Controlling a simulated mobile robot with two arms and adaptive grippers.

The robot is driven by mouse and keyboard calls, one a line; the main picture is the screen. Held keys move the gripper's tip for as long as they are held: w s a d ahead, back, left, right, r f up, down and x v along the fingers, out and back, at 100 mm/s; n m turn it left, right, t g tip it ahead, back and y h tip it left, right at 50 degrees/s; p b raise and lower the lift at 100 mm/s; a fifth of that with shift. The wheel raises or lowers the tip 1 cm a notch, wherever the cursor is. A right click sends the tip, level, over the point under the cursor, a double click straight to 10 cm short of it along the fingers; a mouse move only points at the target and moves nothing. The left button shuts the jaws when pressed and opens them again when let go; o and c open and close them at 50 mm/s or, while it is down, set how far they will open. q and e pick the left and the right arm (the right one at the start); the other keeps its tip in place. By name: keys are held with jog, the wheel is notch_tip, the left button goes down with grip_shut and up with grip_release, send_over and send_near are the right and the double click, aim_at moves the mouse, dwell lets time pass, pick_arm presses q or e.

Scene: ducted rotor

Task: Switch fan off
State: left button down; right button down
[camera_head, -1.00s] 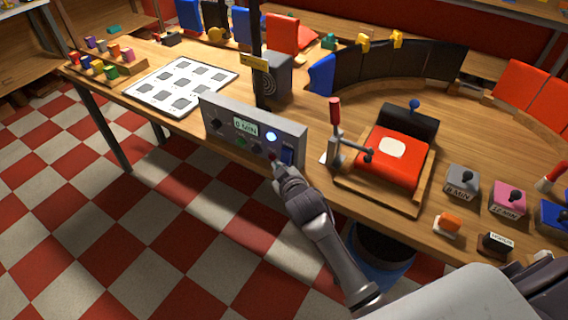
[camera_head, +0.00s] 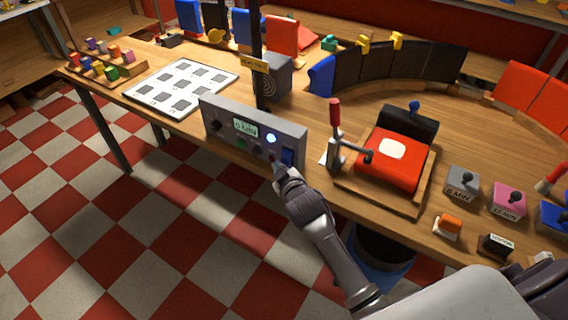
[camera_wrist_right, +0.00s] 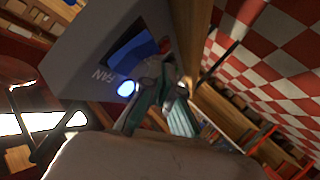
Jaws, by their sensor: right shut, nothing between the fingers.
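A grey control panel (camera_head: 222,109) stands at the table's front edge. It has a small display (camera_head: 245,128), a lit blue-white lamp (camera_head: 271,138), and a blue rocker switch (camera_head: 288,156) at its right end. In the right wrist view the blue switch (camera_wrist_right: 128,55) sits above the lettering FAN, near the glowing lamp (camera_wrist_right: 127,88). My right gripper (camera_head: 279,169) is shut and empty, close in front of the panel's lower right part. Its fingers (camera_wrist_right: 150,88) appear beside the switch; I cannot tell whether they touch it. My left gripper is out of view.
A red device with a white pad (camera_head: 392,148) and a red-handled lever (camera_head: 335,115) stand right of the panel. A dark post (camera_head: 258,50) rises behind it. A white sheet with grey squares (camera_head: 150,94) lies left. Open floor lies in front of the table.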

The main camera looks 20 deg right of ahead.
jog(key=shift+w+d, duration=0.1)
dwell(0.4)
jog(key=shift+w+d+f, duration=0.15)
jog(key=shift+d, duration=0.1)
jog(key=shift+w+d+f, duration=0.2)
jog(key=shift+w+d, duration=0.05)
jog(key=shift+d, duration=0.05)
dwell(0.9)
jog(key=shift+a, duration=0.1)
jog(key=shift+s+a+r+p, duration=0.4)
jog(key=shift+s+a+p, duration=0.1)
jog(key=shift+a+p, duration=0.1)
jog(key=s+a+r+p, duration=0.2)
jog(key=a, duration=0.1)
jog(key=shift+s+a+p, duration=0.3)
jog(key=shift+s+p, duration=0.05)
jog(key=shift+s, duration=0.05)
